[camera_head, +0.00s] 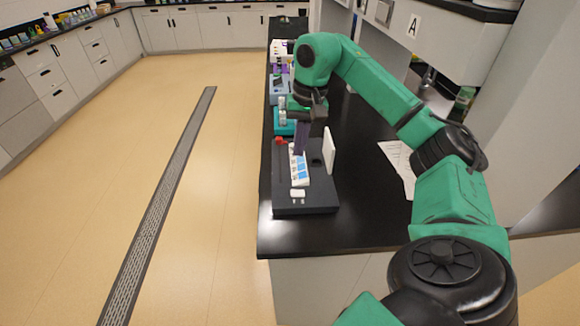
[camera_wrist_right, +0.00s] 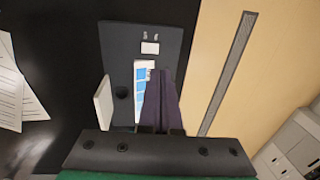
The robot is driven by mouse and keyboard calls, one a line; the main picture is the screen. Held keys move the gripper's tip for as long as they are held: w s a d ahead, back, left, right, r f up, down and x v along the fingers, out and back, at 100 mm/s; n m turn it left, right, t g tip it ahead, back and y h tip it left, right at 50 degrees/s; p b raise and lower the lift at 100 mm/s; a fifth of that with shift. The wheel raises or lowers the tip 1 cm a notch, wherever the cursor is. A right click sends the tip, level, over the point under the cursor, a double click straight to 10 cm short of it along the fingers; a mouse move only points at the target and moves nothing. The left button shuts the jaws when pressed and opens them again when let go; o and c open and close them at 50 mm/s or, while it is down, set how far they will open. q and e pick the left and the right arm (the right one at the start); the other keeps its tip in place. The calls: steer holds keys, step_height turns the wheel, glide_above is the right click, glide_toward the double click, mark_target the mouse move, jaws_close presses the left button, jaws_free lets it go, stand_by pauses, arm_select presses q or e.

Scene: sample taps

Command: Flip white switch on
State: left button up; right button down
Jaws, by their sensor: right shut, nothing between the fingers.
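A dark grey device base (camera_head: 305,206) lies on the black bench and also shows in the wrist view (camera_wrist_right: 118,38). Near its front end is a small white rectangular piece (camera_head: 298,193), also in the wrist view (camera_wrist_right: 150,47), with two tiny light pieces beside it. I cannot tell for certain that this is the white switch, nor its position. A blue and white strip (camera_head: 299,169) lies behind it. My right gripper (camera_head: 300,152) is shut and empty, pointing down over the strip's far part; its purple-grey fingers (camera_wrist_right: 160,73) hide some of it. My left gripper is not in view.
A white upright plate (camera_head: 329,150) stands at the base's right side. A red part (camera_head: 280,141) is on its left. Papers (camera_head: 398,163) lie to the right. A teal rack (camera_head: 284,127) and other equipment stand behind. Bare bench lies right of the base.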

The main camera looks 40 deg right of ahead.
step_height(320, 180, down, 4)
steer(key=d+r, duration=0.1)
steer(key=d, duration=0.1)
steer(key=p, duration=0.2)
glide_toward(293, 192)
steer(key=shift+a+f, duration=0.3)
steer(key=shift+f, duration=0.05)
steer(key=f+p, duration=0.1)
steer(key=f, duration=0.1)
steer(key=f+p, duration=0.1)
steer(key=f, duration=0.2)
steer(key=shift+w+f, duration=0.25)
steer(key=shift+f, duration=0.05)
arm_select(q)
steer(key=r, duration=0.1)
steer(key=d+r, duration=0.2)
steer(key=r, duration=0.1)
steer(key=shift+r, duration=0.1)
arm_select(e)
steer(key=shift+a+f, duration=0.1)
steer(key=shift+f, duration=0.15)
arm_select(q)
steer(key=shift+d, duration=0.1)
